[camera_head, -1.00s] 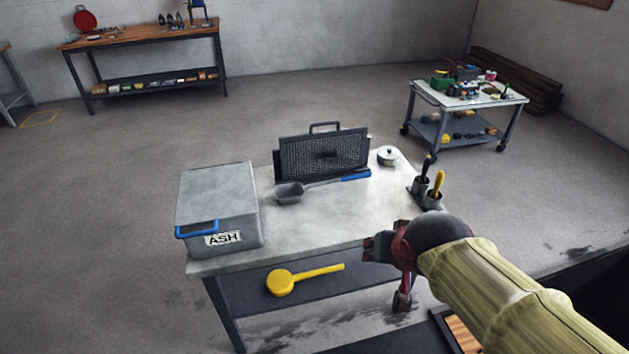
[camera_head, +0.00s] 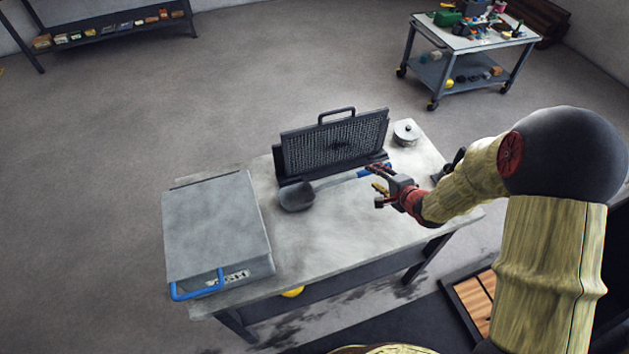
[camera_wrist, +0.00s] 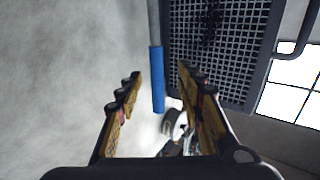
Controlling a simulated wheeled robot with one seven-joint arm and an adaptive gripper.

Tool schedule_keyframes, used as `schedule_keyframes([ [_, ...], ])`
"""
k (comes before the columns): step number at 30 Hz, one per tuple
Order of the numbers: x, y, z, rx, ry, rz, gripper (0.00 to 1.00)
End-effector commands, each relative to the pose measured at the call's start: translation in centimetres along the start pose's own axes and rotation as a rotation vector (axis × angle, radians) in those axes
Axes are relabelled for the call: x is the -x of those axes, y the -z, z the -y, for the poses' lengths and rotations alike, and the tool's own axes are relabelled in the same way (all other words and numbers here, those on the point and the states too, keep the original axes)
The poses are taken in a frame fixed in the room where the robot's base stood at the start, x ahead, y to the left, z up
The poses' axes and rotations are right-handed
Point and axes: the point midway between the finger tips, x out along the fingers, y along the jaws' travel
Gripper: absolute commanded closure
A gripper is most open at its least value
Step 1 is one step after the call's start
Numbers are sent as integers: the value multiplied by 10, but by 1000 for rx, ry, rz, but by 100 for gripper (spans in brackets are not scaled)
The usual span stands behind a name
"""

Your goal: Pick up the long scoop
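The long scoop has a grey bowl (camera_head: 297,196) and a blue handle; it lies on the grey table (camera_head: 330,235), in front of the mesh screen. Its handle end is partly hidden by my gripper in the head view. My gripper (camera_head: 377,185) is open and empty, above the table at the handle end. In the wrist view the blue handle (camera_wrist: 157,80) shows between the two yellow-padded fingers (camera_wrist: 159,78), with the grey shaft running up. I cannot tell how far above the handle the fingers are.
A dark mesh screen (camera_head: 335,145) stands upright close behind the scoop. A grey ash box (camera_head: 218,225) with a blue handle takes the table's left end. A small lidded pot (camera_head: 406,132) stands at the back right.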

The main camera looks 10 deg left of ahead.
Motion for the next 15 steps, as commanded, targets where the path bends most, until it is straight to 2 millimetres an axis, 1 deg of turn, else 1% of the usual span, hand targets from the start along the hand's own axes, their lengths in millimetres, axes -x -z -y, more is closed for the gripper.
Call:
schedule_keyframes([
  [6,-23,-1,-3,-6,1,4,62],
  [11,-34,-1,-3,-4,2,4,62],
  [15,-52,0,-8,-4,0,3,62],
])
